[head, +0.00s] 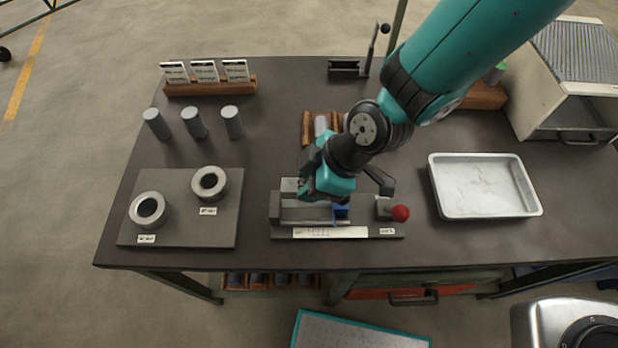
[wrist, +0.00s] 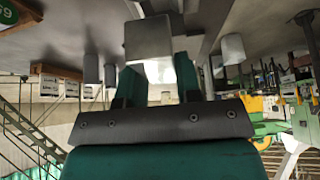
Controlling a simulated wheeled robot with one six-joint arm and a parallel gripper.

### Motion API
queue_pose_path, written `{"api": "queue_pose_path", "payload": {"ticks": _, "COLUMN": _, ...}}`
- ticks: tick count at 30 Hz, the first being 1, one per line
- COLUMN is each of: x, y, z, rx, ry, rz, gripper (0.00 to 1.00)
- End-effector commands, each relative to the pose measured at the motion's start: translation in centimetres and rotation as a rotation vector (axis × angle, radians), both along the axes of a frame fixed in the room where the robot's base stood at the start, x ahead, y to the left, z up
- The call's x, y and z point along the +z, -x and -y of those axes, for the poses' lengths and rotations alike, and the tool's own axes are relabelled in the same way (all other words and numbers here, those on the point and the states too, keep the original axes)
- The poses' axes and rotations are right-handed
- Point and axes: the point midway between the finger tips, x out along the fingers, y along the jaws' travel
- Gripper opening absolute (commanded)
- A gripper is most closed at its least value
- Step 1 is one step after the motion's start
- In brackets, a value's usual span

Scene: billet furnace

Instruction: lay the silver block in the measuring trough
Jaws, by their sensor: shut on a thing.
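The measuring trough (head: 290,213) is a grey channel at the front middle of the bench. It has a blue slider (head: 341,212), a red-knobbed lever (head: 400,213) at its right and a white scale strip along its front. My gripper (head: 305,186) is above the back side of the trough. It is shut on the silver block (wrist: 148,40), which shows as a bright squarish piece between the fingertips in the wrist view. In the head view the gripper hides most of the block and part of the trough. I cannot tell whether the block touches the trough.
A plate with two grey rings (head: 150,209) lies left of the trough. Several grey cylinders (head: 194,123) and a card holder (head: 210,87) stand behind it. A wooden rack (head: 308,128) is behind my gripper. A white tray (head: 485,210) and a cream box (head: 570,80) are at right.

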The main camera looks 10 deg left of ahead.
Motion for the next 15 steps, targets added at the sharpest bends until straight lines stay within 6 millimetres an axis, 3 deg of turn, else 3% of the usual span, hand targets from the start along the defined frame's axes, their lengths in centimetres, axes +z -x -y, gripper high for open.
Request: {"api": "queue_pose_path", "payload": {"ticks": 15, "x": -2.1, "y": 0.6, "z": -0.8, "rx": 0.03, "ry": -0.001, "rz": 0.0, "gripper": 0.0}}
